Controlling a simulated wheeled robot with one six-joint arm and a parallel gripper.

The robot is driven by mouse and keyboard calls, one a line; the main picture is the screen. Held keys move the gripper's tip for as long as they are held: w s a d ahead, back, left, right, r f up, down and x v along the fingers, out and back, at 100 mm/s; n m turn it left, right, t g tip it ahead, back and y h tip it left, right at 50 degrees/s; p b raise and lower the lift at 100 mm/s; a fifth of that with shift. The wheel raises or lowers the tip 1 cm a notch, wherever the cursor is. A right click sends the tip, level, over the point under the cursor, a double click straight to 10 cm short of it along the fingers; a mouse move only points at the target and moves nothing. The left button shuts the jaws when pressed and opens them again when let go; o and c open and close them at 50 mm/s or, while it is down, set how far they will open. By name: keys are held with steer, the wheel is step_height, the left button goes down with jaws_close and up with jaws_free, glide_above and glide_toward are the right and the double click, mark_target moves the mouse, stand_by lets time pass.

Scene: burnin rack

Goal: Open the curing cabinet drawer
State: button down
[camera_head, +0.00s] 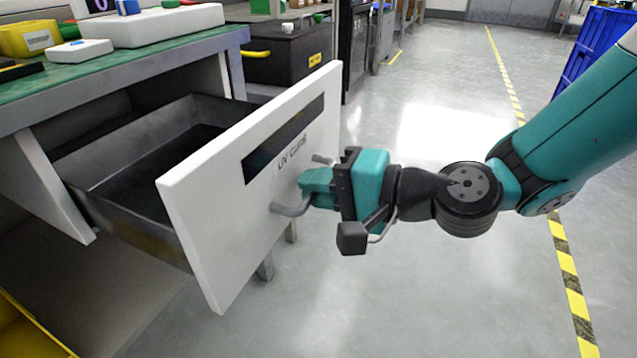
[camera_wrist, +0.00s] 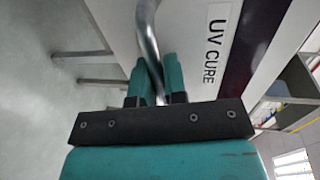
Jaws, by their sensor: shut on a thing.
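The curing cabinet drawer has a white front (camera_head: 215,220) marked "UV CURE" with a dark strip. In the head view it is pulled well out from under the green-topped bench, and its grey metal tray (camera_head: 105,178) shows behind the front and looks empty. My gripper (camera_head: 303,188) is at the drawer front, shut on the curved metal handle (camera_head: 291,208). In the wrist view the teal fingers (camera_wrist: 154,80) lie on both sides of the handle bar (camera_wrist: 146,30), beside the "UV CURE" label. Part of the handle is hidden by the fingers.
The bench (camera_head: 140,64) carries a white box (camera_head: 150,25) and a yellow bin (camera_head: 28,38). A black cabinet (camera_head: 285,52) stands behind the drawer. A blue crate (camera_head: 597,50) is at the far right. The floor to the right of the drawer is open, with a yellow-black line (camera_head: 568,270).

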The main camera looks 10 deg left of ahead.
steer(key=c, duration=1.2)
jaws_free()
steer(key=shift+d, duration=0.1)
steer(key=b+v, duration=0.8)
steer(key=v, duration=0.9)
steer(key=shift+d+r, duration=0.1)
steer(key=shift+s, duration=0.1)
